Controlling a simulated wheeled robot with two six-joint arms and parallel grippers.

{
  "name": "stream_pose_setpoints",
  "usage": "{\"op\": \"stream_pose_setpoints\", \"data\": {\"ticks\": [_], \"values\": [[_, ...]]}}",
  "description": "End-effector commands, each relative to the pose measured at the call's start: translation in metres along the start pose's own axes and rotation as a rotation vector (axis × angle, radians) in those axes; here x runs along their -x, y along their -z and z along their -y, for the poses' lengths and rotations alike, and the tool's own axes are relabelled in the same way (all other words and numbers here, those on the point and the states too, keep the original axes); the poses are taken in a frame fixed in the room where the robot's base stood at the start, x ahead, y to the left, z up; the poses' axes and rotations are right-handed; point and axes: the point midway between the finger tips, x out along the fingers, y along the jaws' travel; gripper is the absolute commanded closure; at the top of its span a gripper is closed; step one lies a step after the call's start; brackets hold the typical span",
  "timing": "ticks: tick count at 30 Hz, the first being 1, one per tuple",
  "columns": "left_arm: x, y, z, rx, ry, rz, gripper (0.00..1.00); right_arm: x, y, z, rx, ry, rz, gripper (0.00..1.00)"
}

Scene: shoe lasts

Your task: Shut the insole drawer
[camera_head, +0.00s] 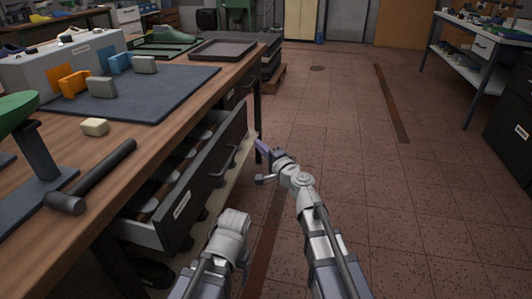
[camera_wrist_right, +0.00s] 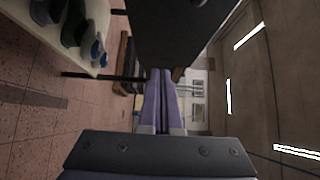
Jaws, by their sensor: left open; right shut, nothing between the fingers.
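The insole drawer (camera_head: 200,190) stands pulled out from under the workbench, with a dark front, a bar handle (camera_head: 222,166) and a white label. Insoles (camera_head: 168,185) lie in its compartments. My right gripper (camera_head: 262,148) is just beyond the drawer's far front corner, apart from the handle. In the right wrist view its purple fingers (camera_wrist_right: 160,98) are shut with nothing between them, near a dark panel (camera_wrist_right: 172,38) that looks like a drawer front. My left gripper (camera_head: 234,224) is low, right of the drawer's near corner. It is open, but its fingers are hard to make out.
The wooden workbench (camera_head: 150,135) carries a hammer (camera_head: 92,178), a dark mat (camera_head: 165,95), a tray (camera_head: 222,49) and small blocks. A lower shelf with shoe lasts (camera_wrist_right: 75,22) is under the bench. The tiled floor to the right is clear.

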Motion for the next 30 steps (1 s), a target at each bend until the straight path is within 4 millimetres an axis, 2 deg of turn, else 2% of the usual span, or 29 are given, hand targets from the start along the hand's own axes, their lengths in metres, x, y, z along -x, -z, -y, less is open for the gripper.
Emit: {"op": "stream_pose_setpoints", "data": {"ticks": [1, 4, 10, 16, 27, 30], "values": [[0.000, 0.000, 0.000, 0.000, 0.000, 0.000, 0.20, -0.015, 0.001, 0.000, 0.000, 0.000, 0.001, 1.00], [0.000, 0.000, 0.000, 0.000, 0.000, 0.000, 0.20, -0.033, 0.001, 0.000, 0.000, 0.000, 0.002, 1.00], [0.000, 0.000, 0.000, 0.000, 0.000, 0.000, 0.20, -0.050, -0.019, 0.000, 0.000, 0.000, 0.002, 1.00], [0.000, 0.000, 0.000, 0.000, 0.000, 0.000, 0.20, -0.057, -0.028, 0.000, 0.000, 0.000, 0.001, 1.00], [0.000, 0.000, 0.000, 0.000, 0.000, 0.000, 0.20, -0.058, -0.029, 0.000, 0.000, 0.000, 0.000, 1.00], [0.000, 0.000, 0.000, 0.000, 0.000, 0.000, 0.20, -0.066, -0.035, 0.000, 0.000, 0.000, 0.002, 1.00]]}}
